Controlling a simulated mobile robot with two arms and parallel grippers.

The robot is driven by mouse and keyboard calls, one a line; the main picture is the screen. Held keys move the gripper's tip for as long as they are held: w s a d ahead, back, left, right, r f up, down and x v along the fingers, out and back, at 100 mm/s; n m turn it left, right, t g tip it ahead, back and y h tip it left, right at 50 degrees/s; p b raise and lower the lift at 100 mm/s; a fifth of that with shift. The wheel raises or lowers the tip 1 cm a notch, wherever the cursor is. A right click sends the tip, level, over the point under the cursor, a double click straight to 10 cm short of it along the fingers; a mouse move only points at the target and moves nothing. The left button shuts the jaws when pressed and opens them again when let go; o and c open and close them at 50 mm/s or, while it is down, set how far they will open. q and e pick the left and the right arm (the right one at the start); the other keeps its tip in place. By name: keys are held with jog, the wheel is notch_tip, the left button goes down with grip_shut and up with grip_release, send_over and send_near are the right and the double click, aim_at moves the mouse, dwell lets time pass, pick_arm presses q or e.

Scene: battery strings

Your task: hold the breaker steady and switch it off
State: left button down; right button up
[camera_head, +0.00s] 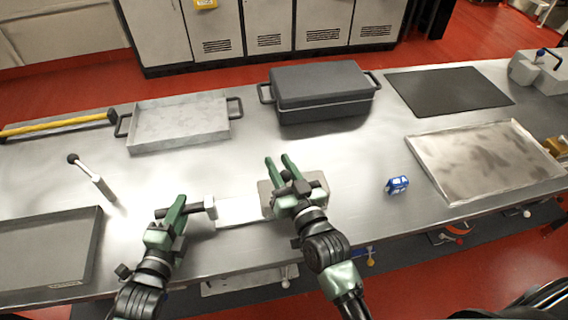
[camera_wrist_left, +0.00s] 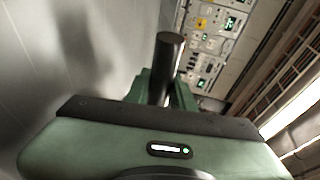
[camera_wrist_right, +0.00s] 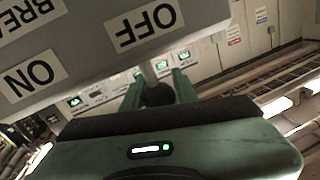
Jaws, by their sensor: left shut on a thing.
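The breaker is a grey box (camera_head: 312,184) with a pale plate (camera_head: 240,211) at its left, near the front of the steel table. In the right wrist view its face (camera_wrist_right: 95,45) shows "OFF" and "ON" labels. My left gripper (camera_head: 174,209) is shut on a dark round bar (camera_wrist_left: 168,55) left of the plate. A pale block (camera_head: 210,207) is at the bar's right end. My right gripper (camera_head: 279,166) is open over the breaker. The lever's dark knob (camera_wrist_right: 158,94), on a pale rod, sits between its fingers. The gripper hides part of the box.
A grey tray (camera_head: 225,108) and dark lidded case (camera_head: 320,82) stand behind. A small blue object (camera_head: 397,184) and a shallow tray (camera_head: 425,165) are right. Bare table lies between.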

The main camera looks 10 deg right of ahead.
pick_arm(q)
jog(key=shift+s+f, duration=0.2)
jog(key=shift+f, duration=0.35)
pick_arm(e)
jog(key=o, duration=0.4)
jog(key=shift+a+f, duration=0.1)
jog(key=shift+a, duration=0.1)
jog(key=shift+d, duration=0.1)
pick_arm(q)
jog(key=c, duration=1.1)
grip_release()
jog(key=shift+w, duration=0.1)
jog(key=shift+w+r, duration=0.1)
jog(key=shift+r, duration=0.05)
pick_arm(e)
jog(key=s, duration=0.4)
jog(key=s+d, duration=0.1)
jog(key=s, duration=0.2)
jog(key=s+d, duration=0.1)
jog(key=s, duration=0.3)
jog(key=shift+s+d, duration=0.1)
jog(key=shift+s, duration=0.25)
pick_arm(q)
jog(key=shift+r, duration=0.1)
jog(key=v, duration=1.2)
